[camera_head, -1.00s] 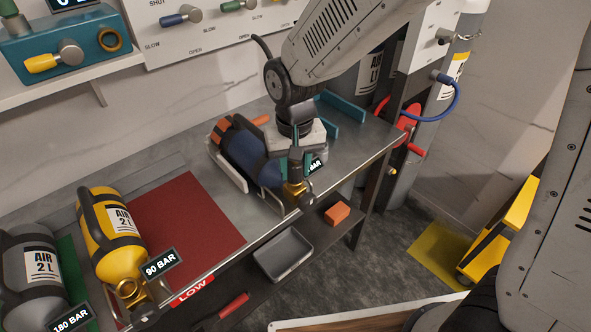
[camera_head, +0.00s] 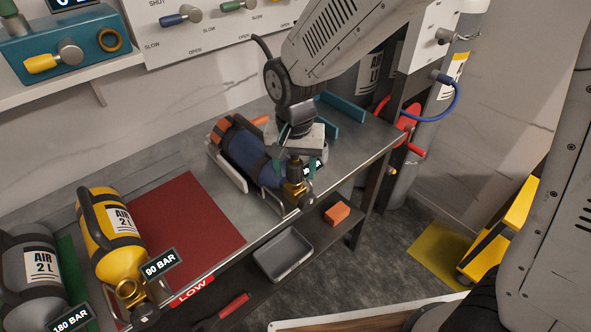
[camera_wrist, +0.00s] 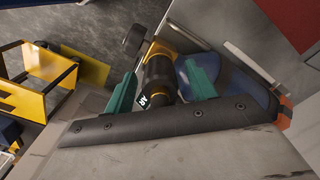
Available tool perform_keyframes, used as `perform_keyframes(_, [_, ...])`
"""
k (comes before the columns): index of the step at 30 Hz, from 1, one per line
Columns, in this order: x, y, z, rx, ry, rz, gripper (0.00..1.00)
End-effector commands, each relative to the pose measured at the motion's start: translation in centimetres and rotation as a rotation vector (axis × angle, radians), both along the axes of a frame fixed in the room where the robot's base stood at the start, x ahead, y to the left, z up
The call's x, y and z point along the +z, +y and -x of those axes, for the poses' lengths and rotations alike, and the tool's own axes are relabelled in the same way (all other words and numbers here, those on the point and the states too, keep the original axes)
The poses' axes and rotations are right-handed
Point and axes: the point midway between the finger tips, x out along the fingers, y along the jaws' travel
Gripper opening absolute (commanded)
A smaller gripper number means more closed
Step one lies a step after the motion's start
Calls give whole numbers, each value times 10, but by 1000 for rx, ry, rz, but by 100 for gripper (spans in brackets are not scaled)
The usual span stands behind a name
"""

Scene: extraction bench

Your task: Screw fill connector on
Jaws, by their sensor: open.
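The blue cylinder (camera_head: 245,150) lies in a cradle on the bench, with its brass valve (camera_head: 294,192) toward the front edge. A dark knob (camera_head: 293,165) tops the valve. My gripper (camera_head: 297,152) is open just above and behind this valve. In the wrist view its green fingers (camera_wrist: 160,88) stand on either side of a dark cylindrical part (camera_wrist: 158,78) with gold bands; I cannot tell whether they touch it. The blue cylinder shows beside the right finger (camera_wrist: 235,85). I cannot tell for sure which part is the fill connector. The pressure tag is mostly hidden.
A yellow cylinder (camera_head: 110,240) tagged 90 BAR and a grey one (camera_head: 35,275) tagged 180 BAR lie at the left. A grey tray (camera_head: 284,254) and orange block (camera_head: 337,213) sit below. A blue hose (camera_head: 455,105) hangs at right.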

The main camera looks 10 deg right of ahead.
Motion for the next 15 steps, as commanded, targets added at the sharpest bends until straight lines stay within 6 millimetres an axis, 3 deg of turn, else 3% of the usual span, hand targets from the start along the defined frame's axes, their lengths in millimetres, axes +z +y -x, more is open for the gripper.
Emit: perform_keyframes(15, [0, 0, 0, 776, 1, 0, 56])
